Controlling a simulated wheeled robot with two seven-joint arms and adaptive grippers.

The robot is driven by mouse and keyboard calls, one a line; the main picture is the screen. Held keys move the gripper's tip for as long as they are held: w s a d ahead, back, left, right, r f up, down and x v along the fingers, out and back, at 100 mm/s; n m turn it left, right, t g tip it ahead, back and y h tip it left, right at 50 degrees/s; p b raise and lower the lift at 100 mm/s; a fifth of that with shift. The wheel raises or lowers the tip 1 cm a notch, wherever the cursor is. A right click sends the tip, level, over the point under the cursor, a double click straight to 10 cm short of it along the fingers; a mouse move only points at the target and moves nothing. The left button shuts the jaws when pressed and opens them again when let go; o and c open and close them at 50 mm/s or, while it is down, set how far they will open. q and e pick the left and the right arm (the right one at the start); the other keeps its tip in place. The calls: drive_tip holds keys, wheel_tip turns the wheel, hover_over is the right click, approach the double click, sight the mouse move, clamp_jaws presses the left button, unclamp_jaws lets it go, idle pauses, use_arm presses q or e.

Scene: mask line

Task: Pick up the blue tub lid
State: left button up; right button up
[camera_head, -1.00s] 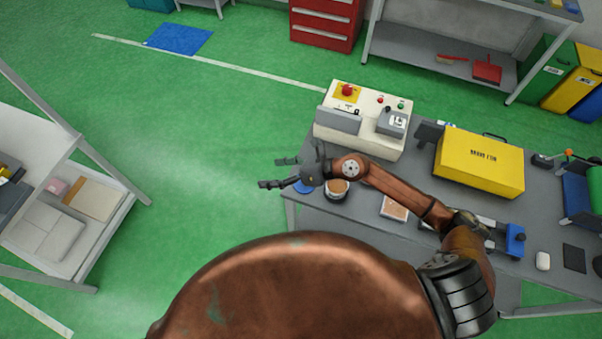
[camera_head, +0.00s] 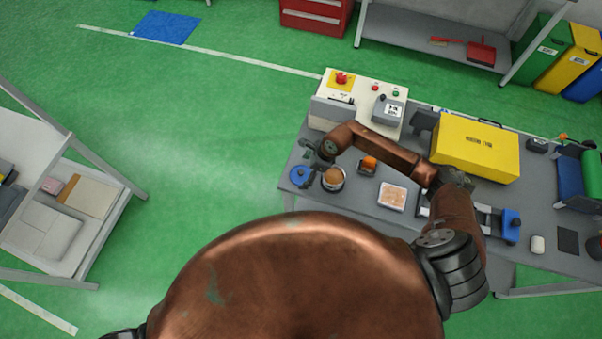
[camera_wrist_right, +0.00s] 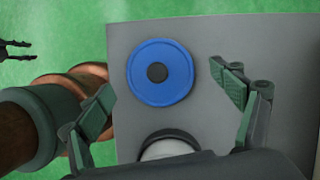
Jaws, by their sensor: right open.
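The blue tub lid (camera_head: 301,175) is a flat round disc with a dark centre, lying on the near left corner of the grey table (camera_head: 362,222). It also shows whole in the right wrist view (camera_wrist_right: 160,94). My right gripper (camera_head: 312,157) is just beside and above it in the head view. In the wrist view the right gripper (camera_wrist_right: 164,82) has its fingers wide apart, one on each side of the lid, with nothing between the pads. My left gripper (camera_wrist_right: 18,50) shows small at the wrist view's top left, its two dark fingers apart over the floor.
A small orange-topped item (camera_head: 368,165), a control box (camera_head: 350,105) and a yellow case (camera_head: 477,148) stand further along.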

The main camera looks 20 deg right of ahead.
drive_tip(key=shift+a+f, duration=0.15)
drive_tip(key=shift+f, duration=0.25)
drive_tip(key=shift+c, duration=0.2)
drive_tip(key=c, duration=1)
drive_tip(key=shift+r, duration=0.15)
